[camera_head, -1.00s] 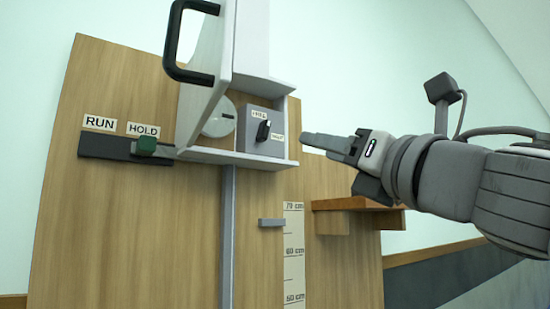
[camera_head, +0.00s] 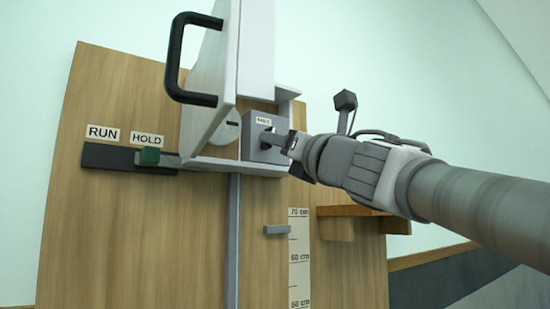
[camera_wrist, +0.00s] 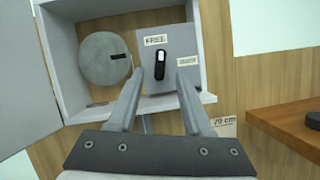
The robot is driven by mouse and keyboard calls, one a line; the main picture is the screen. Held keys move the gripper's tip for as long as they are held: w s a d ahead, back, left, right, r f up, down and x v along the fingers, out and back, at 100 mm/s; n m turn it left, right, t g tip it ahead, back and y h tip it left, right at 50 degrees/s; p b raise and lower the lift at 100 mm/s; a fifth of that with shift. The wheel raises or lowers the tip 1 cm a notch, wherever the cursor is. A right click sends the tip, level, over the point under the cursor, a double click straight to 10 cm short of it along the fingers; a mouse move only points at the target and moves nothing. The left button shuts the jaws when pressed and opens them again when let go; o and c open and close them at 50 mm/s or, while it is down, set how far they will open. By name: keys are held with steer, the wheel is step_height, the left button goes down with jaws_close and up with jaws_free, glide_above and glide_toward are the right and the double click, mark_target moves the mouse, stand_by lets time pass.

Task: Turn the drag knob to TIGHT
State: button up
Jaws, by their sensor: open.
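The drag knob is a small black elongated knob (camera_wrist: 160,68) on a grey block (camera_wrist: 183,88) inside the open white box. In the wrist view it stands nearly upright, its pale-marked upper end towards the FREE label (camera_wrist: 155,40). The TIGHT label (camera_wrist: 187,61) is to its right. My gripper (camera_wrist: 167,76) is open, with one fingertip left and one right of the knob and small gaps visible.
The box door (camera_head: 212,88) stands open on the left with a black handle (camera_head: 176,72). A grey disc (camera_wrist: 104,60) sits beside the block. A green slider (camera_head: 149,157) is at HOLD. Below are a grey peg (camera_head: 277,230), a height scale (camera_head: 299,260) and a wooden shelf (camera_head: 365,211).

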mark_target(264, 146)
steer(key=shift+p+x, duration=0.3)
steer(key=shift+x, duration=1.1)
jaws_close()
